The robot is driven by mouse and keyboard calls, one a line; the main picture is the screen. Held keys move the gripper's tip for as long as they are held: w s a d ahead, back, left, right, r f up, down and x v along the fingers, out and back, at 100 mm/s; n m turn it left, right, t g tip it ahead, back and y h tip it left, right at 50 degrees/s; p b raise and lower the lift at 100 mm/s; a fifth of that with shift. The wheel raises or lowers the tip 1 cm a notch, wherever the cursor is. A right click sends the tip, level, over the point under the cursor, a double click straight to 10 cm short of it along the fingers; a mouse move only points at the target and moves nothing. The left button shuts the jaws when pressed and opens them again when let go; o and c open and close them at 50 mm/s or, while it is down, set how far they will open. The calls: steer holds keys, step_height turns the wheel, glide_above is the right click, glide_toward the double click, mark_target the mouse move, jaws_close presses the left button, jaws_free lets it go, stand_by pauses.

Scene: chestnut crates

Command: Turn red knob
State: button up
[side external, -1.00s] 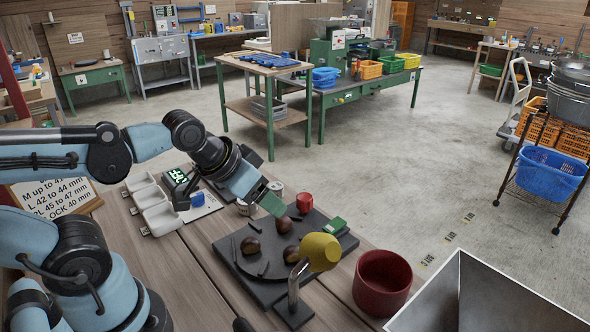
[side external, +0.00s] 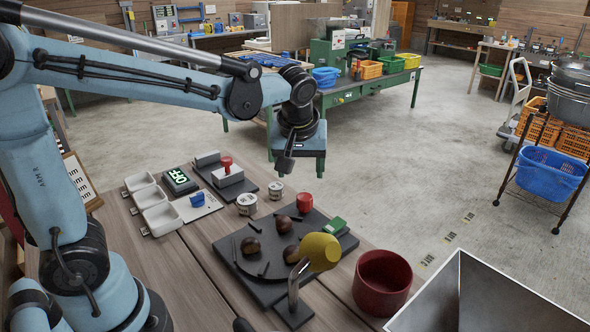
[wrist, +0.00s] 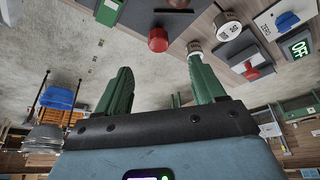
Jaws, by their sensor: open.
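A red knob-like part (side external: 226,163) stands on a white block on a dark plate. It shows in the wrist view (wrist: 252,73), right of my fingers. A second red piece, a short cylinder (side external: 305,202), stands at the dark board's far corner. It shows in the wrist view (wrist: 158,40), past the gap between my fingers. I cannot tell which one the task means. My gripper (wrist: 158,63) is open and empty, its green fingers apart and touching neither. In the side view my gripper hangs above the far table edge; its fingertips are hard to make out.
A display (side external: 180,180) reads OFF beside a blue switch (side external: 197,199). Two cans (side external: 246,204) stand between the plate and the dark board (side external: 262,290). A red bowl (side external: 381,283) stands right.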

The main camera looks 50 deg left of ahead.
mark_target(305, 197)
steer(key=w+a+f, duration=0.1)
steer(key=f, duration=0.3)
steer(key=w+a+f+n, duration=0.1)
steer(key=w+f, duration=0.1)
steer(key=f, duration=0.2)
steer(key=w+a+f+n, duration=0.1)
steer(key=w+a+f, duration=0.1)
steer(key=f, duration=0.2)
steer(key=shift+g+y, duration=0.3)
steer(key=shift+g, duration=0.1)
steer(key=shift+c, duration=0.3)
steer(key=c, duration=1)
